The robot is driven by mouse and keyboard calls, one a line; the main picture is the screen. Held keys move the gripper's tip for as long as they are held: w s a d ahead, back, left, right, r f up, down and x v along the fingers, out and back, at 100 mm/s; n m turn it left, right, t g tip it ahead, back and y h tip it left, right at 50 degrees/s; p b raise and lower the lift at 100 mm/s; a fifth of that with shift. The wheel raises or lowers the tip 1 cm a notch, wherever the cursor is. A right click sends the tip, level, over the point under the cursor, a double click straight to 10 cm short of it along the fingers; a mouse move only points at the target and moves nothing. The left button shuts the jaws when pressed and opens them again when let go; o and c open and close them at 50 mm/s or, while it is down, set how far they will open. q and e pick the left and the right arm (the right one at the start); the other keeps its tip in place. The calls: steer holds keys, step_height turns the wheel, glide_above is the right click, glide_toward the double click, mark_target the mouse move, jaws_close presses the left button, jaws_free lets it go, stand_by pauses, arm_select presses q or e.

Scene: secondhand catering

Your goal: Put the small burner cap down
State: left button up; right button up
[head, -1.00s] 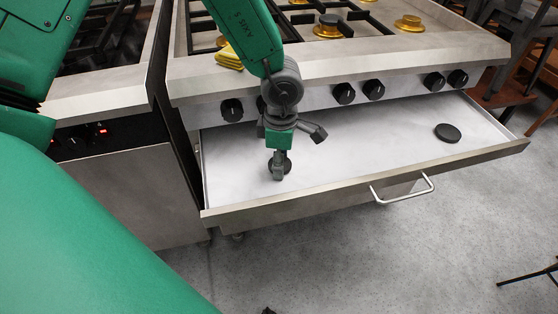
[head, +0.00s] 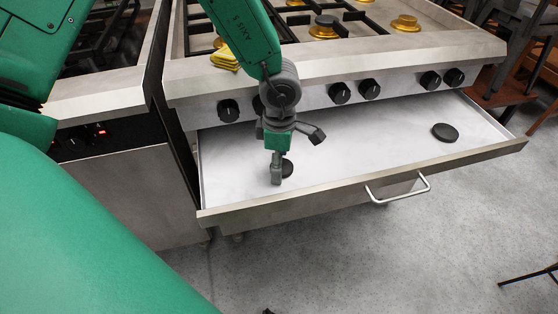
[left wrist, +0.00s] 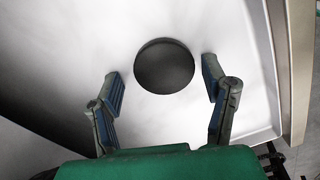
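A small black round burner cap (head: 288,168) lies in the pulled-out drawer, near its left front corner, partly hidden behind my left gripper (head: 277,178). In the left wrist view the cap (left wrist: 164,66) lies flat on the pale drawer floor. My left gripper (left wrist: 163,88) is open there, with one finger on each side and a clear gap between each finger and the cap. A second black disc, wider looking (head: 445,132), lies at the right of the drawer. My right gripper is not in view.
The steel drawer (head: 350,183) has raised walls and a front handle (head: 402,196). Its middle is bare. Above it are the stove's black knobs (head: 340,93), a yellow cloth (head: 225,58) and burners. Another appliance (head: 130,190) stands at the left.

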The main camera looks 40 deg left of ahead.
arm_select(q)
steer(key=shift+a+r, duration=0.15)
steer(key=shift+r, duration=0.1)
steer(key=r, duration=0.1)
steer(key=r+p, duration=0.1)
steer(key=r, duration=0.2)
steer(key=shift+a+r+p, duration=0.35)
steer(key=shift+r+p, duration=0.05)
step_height(320, 180, up, 7)
steer(key=p, duration=0.2)
steer(key=shift+d, duration=0.2)
steer(key=shift+a, duration=0.15)
